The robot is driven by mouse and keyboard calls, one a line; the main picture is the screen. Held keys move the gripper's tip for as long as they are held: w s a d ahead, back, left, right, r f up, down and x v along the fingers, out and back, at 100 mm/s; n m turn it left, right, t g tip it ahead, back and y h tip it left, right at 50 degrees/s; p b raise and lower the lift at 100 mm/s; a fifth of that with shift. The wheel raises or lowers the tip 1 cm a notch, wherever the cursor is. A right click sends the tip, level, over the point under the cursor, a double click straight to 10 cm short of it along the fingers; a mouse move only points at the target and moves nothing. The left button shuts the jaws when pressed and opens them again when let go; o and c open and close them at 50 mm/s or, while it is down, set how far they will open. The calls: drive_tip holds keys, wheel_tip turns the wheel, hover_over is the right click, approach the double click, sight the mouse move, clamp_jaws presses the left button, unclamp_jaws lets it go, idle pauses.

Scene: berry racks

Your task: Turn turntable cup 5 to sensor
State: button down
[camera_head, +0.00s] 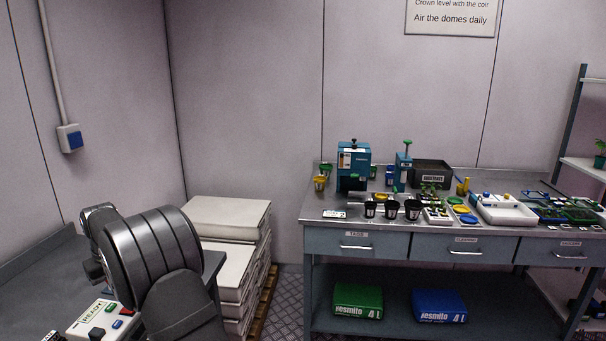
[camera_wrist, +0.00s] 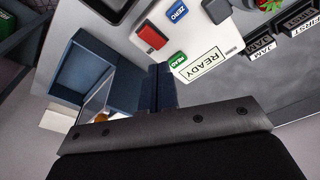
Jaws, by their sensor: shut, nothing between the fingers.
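My gripper (camera_wrist: 163,85) is in the wrist view, its dark blue-grey fingers pressed together with nothing between them. The fingertips are beside a white and grey instrument panel with a READY display (camera_wrist: 202,64). The panel carries a green MEAS button (camera_wrist: 177,60), a blue ZERO button (camera_wrist: 176,11) and a red switch (camera_wrist: 152,36). In the head view part of this instrument (camera_head: 92,317) shows at the lower left, beside my grey arm, which hides much of that area. I cannot make out the turntable, cup 5 or a sensor in either view.
A blue open-sided housing (camera_wrist: 82,68) stands left of my fingers. Dark labelled holders (camera_wrist: 300,20) and a red-and-green item (camera_wrist: 270,4) are at the upper right. A stack of pale sacks (camera_head: 228,220) and a crowded bench (camera_head: 345,216) stand farther off.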

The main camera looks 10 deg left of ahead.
drive_tip(key=shift+r, duration=0.25)
drive_tip(key=c, duration=1.2)
unclamp_jaws()
drive_tip(key=s+d+r+y, duration=0.1)
drive_tip(key=s+d+r, duration=0.15)
drive_tip(key=s, duration=0.45)
drive_tip(key=s+d+r+n+y, duration=0.1)
drive_tip(key=s+r, duration=0.2)
drive_tip(key=s, duration=0.5)
drive_tip(key=s+d+r, duration=0.1)
drive_tip(key=s+r, duration=0.1)
drive_tip(key=s, duration=0.5)
drive_tip(key=shift+t, duration=0.4)
drive_tip(key=x, duration=1.6)
drive_tip(key=shift+s+a+f, duration=0.1)
drive_tip(key=shift+a+f, duration=0.2)
drive_tip(key=shift+a, duration=0.25)
drive_tip(key=shift+y, duration=0.3)
clamp_jaws()
